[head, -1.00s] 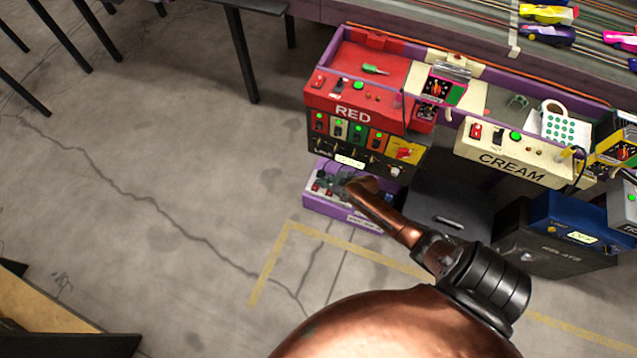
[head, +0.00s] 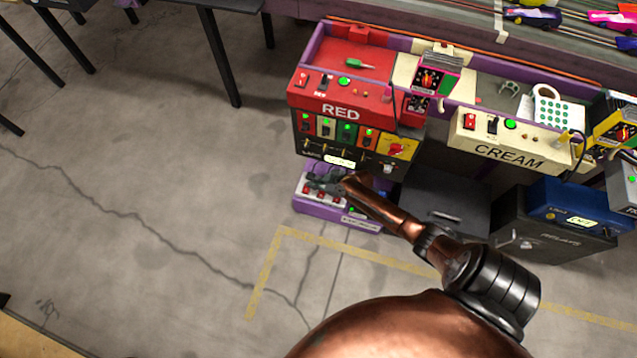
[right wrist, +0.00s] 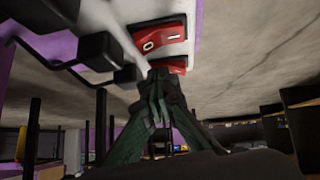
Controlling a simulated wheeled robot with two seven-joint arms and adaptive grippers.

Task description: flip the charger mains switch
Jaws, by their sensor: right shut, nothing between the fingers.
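A low purple box (head: 362,224) with a pale top panel stands on the floor below the red station. It looks like the charger. Red switches sit on its panel, and a small green light shows near its front. My right gripper (head: 318,186) is over this panel and partly covers it. In the right wrist view a red rocker switch (right wrist: 160,36) marked O and I shows on the panel. My right gripper's closed fingertips (right wrist: 158,76) are just by a second red switch (right wrist: 175,64), which they partly hide. I cannot tell whether they touch it. My left gripper is out of view.
The red station (head: 343,97), with switches and green lights, rises directly behind the purple box. The cream station (head: 512,143) and a dark relay cabinet (head: 553,233) stand to the right. In the right wrist view black plugs (right wrist: 100,48) and cables crowd the left. Floor at left is clear.

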